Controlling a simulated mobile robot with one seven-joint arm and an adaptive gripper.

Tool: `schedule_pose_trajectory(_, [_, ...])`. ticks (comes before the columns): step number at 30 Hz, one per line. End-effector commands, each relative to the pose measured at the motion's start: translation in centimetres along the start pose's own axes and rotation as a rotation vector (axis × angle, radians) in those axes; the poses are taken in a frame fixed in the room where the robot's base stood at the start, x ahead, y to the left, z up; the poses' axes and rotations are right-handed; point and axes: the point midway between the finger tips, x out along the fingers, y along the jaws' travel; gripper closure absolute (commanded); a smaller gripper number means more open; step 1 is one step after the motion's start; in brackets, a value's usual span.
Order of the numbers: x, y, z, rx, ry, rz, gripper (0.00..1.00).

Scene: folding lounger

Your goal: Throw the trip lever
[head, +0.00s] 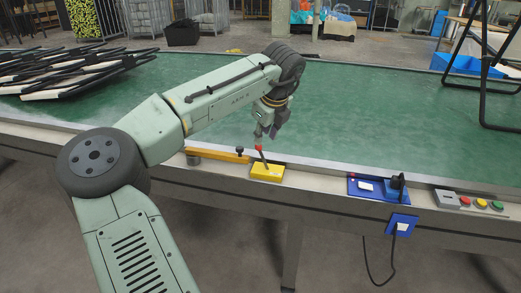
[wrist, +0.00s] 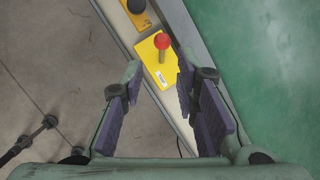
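The trip lever is a short stick with a red ball knob (head: 258,148) on a yellow base box (head: 267,172) on the table's front rail. In the wrist view the red knob (wrist: 162,41) stands over the yellow base (wrist: 153,62), just beyond my fingertips and between their lines. My gripper (wrist: 158,75) is open and empty, its purple-padded fingers spread to either side. In the head view my gripper (head: 266,133) hangs just above and behind the lever. The small gap between fingertips and knob is hard to judge there.
A yellow-orange bar with a black knob (head: 240,152) lies left of the lever. To the right are a blue socket panel (head: 367,187) and a button box (head: 446,199). Folded frames (head: 70,75) lie on the green table (head: 350,110). A black frame (head: 485,65) stands at right.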

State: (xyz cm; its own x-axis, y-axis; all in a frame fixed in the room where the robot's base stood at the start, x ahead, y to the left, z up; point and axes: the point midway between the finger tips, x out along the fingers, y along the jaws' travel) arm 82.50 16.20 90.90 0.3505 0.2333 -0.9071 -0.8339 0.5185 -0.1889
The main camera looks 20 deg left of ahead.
Motion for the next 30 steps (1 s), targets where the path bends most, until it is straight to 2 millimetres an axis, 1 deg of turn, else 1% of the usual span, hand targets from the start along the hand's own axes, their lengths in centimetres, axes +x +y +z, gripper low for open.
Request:
schedule_pose_trajectory(5, [2.6,-0.1,-0.1,0.0,0.002,-0.001,0.72])
schedule_pose_trajectory(12, [7.2,-0.2,-0.1,0.0,0.002,-0.004,0.72])
schedule_pose_trajectory(16, [8.9,-0.2,-0.1,0.0,0.002,-0.005,0.72])
schedule_pose_trajectory(21, [10.1,-0.2,-0.1,0.0,0.001,-0.006,0.72])
schedule_pose_trajectory(29, [10.3,-0.2,-0.1,0.0,0.001,-0.007,0.72])
schedule_pose_trajectory(30, [10.3,-0.2,-0.1,0.0,0.001,-0.007,0.73])
